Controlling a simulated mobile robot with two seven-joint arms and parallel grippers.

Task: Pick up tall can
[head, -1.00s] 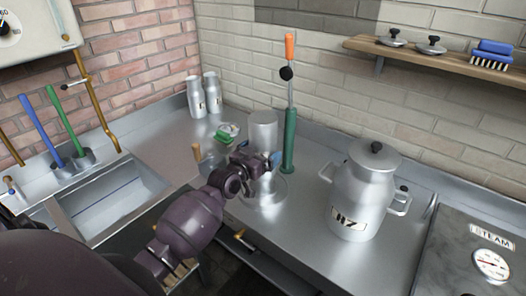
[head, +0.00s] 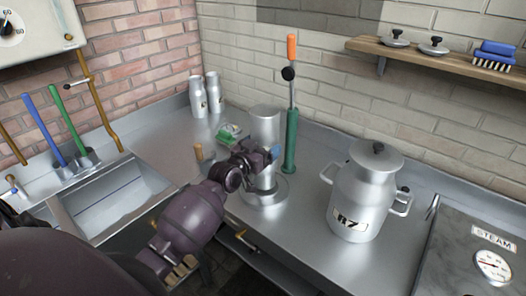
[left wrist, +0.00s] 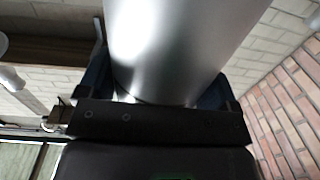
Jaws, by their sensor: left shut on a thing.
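The tall can (head: 264,125) is a plain silver cylinder, upright on or just above a round metal base (head: 282,190) on the counter. I cannot tell whether its bottom touches the base. My left gripper (head: 268,157) is shut on the can's middle and hides part of it. In the left wrist view the can (left wrist: 180,45) fills the space between the blue-dark fingers of the gripper (left wrist: 155,88). My right gripper is not in view.
A green hand pump (head: 291,140) stands close right of the can. A lidded silver churn (head: 360,190) is farther right. A green-and-white packet (head: 229,132) and two silver bottles (head: 205,95) are left and behind. A sink (head: 115,195) is at left.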

